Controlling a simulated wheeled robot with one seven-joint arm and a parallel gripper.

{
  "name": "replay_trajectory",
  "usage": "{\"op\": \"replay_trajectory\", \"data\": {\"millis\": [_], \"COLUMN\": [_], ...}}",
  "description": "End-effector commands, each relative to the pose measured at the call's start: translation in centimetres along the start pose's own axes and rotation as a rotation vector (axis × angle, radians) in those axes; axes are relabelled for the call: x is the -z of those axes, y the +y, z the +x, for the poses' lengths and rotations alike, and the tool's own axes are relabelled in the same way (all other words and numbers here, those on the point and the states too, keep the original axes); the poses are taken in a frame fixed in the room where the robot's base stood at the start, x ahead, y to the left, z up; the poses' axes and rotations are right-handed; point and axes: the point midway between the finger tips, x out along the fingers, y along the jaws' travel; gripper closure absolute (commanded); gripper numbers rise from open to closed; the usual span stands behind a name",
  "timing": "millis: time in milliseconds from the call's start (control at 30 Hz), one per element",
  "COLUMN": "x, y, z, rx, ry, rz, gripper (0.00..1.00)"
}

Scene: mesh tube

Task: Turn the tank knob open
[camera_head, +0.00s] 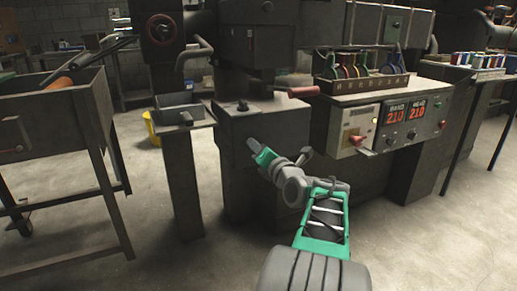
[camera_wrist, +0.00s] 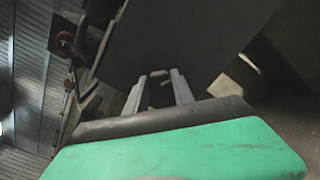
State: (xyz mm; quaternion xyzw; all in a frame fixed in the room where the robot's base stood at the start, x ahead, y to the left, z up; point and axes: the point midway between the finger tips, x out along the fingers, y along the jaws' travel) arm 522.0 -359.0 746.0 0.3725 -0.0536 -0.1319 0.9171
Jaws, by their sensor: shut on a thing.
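The tank looks like the dark box (camera_head: 262,120) with a light top, left of the panel with red digits, in the head view. My gripper (camera_head: 252,144) reaches its front face, with the green gripper body just behind the tips. In the wrist view my gripper's two grey fingers (camera_wrist: 160,88) stand either side of a small grey piece (camera_wrist: 160,75) against a dark flat face. This piece appears to be the tank knob; the fingers are shut on it. Its turned angle cannot be told, and my gripper hides it in the head view.
A control panel (camera_head: 409,113) with red digits stands right of the box. A red-handled lever (camera_head: 302,91) sticks out above it. A metal cart (camera_head: 55,118) stands at the left. A yellow bucket (camera_head: 152,128) is behind. The floor in front is clear.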

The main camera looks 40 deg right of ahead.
Motion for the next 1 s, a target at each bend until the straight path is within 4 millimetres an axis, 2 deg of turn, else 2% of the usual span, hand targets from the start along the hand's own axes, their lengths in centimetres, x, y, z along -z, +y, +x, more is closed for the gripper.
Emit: {"op": "replay_trajectory", "data": {"millis": [200, 500, 1000], "x": [-0.04, -0.03, -0.06], "y": [0.10, 0.08, 0.09], "z": [-0.01, -0.01, 0.00], "rx": [-0.001, 0.000, 0.000], "ry": [-0.001, -0.001, -0.002], "rz": [-0.178, -0.335, -0.387], "gripper": [1.00, 1.00, 1.00]}}
